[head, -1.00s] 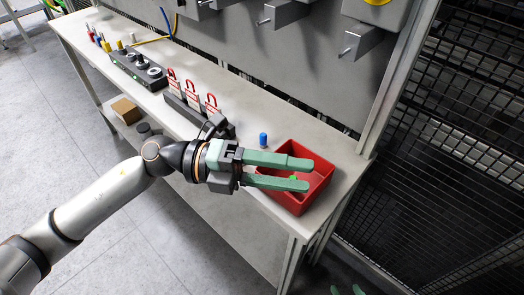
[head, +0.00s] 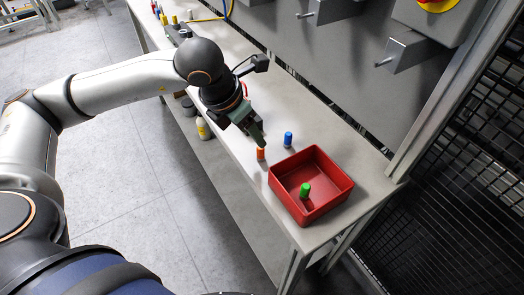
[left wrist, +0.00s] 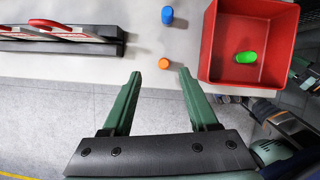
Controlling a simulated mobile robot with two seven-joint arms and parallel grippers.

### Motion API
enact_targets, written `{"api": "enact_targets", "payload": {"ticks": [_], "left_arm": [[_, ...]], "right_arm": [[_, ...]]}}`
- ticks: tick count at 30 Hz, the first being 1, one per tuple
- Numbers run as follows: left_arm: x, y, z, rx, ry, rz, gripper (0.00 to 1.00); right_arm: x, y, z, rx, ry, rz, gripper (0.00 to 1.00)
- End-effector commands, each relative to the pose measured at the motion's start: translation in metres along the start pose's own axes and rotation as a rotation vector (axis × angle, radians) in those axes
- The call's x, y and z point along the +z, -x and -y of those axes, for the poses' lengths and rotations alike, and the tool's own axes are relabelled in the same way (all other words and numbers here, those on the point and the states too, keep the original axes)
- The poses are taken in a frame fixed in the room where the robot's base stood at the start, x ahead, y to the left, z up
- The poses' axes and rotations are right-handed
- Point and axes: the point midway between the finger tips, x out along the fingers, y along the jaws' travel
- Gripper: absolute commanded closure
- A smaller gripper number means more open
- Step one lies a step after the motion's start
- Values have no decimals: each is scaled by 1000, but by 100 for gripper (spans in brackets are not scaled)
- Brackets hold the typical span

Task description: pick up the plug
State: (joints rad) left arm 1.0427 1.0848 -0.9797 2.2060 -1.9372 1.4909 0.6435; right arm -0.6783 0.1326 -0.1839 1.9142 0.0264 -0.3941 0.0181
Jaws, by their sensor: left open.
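An orange plug (head: 261,154) stands on the bench near its front edge, left of the red bin. In the left wrist view the orange plug (left wrist: 164,63) lies between and just beyond my fingertips. A blue plug (head: 288,139) stands farther back on the bench; it also shows in the left wrist view (left wrist: 167,15). A green plug (head: 305,190) is inside the red bin (head: 334,200). My left gripper (head: 260,141) points down close to the orange plug. Its fingers (left wrist: 160,74) are apart, with nothing between them. My right gripper is not visible.
In the left wrist view, a dark rack with red-and-white padlocks (left wrist: 60,38) stands left of the plugs. The red bin's wall is close on the right. A grey panel (head: 330,70) with brackets rises behind the bench.

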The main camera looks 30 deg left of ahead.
Motion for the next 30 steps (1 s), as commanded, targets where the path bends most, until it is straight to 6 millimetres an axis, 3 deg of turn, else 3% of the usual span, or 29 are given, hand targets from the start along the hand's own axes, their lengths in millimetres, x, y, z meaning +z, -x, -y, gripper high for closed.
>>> {"api": "enact_targets", "payload": {"ticks": [18,26,30], "left_arm": [[-4,-71,6,-3,0,-1,40],[-4,-75,6,-2,-1,1,40],[-4,-75,6,-2,-1,1,53]], "right_arm": [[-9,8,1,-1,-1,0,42],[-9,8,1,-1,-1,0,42],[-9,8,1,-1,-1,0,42]]}}
